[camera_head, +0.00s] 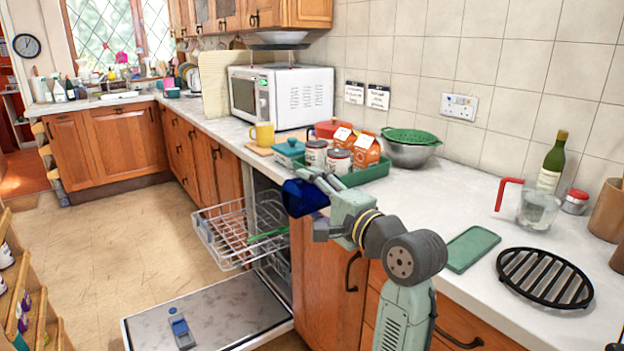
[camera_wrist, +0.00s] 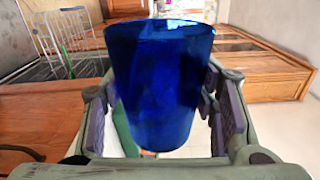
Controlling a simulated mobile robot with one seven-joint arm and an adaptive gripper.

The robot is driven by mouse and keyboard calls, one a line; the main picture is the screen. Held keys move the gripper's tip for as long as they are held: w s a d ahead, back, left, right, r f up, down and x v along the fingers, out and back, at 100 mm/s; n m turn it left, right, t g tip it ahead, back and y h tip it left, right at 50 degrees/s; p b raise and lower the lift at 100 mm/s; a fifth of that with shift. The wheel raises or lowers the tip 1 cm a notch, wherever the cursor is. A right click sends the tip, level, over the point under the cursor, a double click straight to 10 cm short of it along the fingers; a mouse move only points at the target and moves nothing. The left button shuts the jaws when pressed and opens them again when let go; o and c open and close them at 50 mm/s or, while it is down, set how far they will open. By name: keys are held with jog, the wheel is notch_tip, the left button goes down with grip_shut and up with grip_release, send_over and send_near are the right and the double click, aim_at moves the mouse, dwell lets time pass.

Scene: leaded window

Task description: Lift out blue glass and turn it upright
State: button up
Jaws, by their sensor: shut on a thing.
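The blue glass (camera_head: 303,198) is dark and see-through. In the head view it is in front of the counter edge, to the right of the pulled-out rack and clear of it. My gripper (camera_head: 320,204) is shut on it from the right, and my fingers partly cover it. In the wrist view the glass (camera_wrist: 158,85) is between the two finger pads of my gripper (camera_wrist: 160,112), with its wider end away from the palm. Whether its mouth points up or sideways in the room is hard to tell.
The dishwasher's wire rack (camera_head: 235,232) is pulled out, holding a green utensil; its door (camera_head: 215,312) lies open below. On the counter, a green tray (camera_head: 366,174) holds cartons and jars just behind my gripper. A green board (camera_head: 472,248) and black trivet (camera_head: 543,277) lie right.

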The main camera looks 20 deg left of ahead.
jog(key=m+p, duration=0.1)
jog(key=p, duration=0.1)
jog(key=m+p, duration=0.2)
jog(key=shift+r, duration=0.4)
jog(key=shift+f+m, duration=0.2)
jog(key=shift+m, duration=0.7)
jog(key=m, duration=0.4)
jog(key=shift+w+m, duration=0.1)
jog(key=shift+m, duration=0.2)
jog(key=m, duration=0.3)
jog(key=shift+d+r, duration=0.1)
jog(key=m, duration=0.4)
jog(key=shift+w+m, duration=0.1)
jog(key=shift+m, duration=0.3)
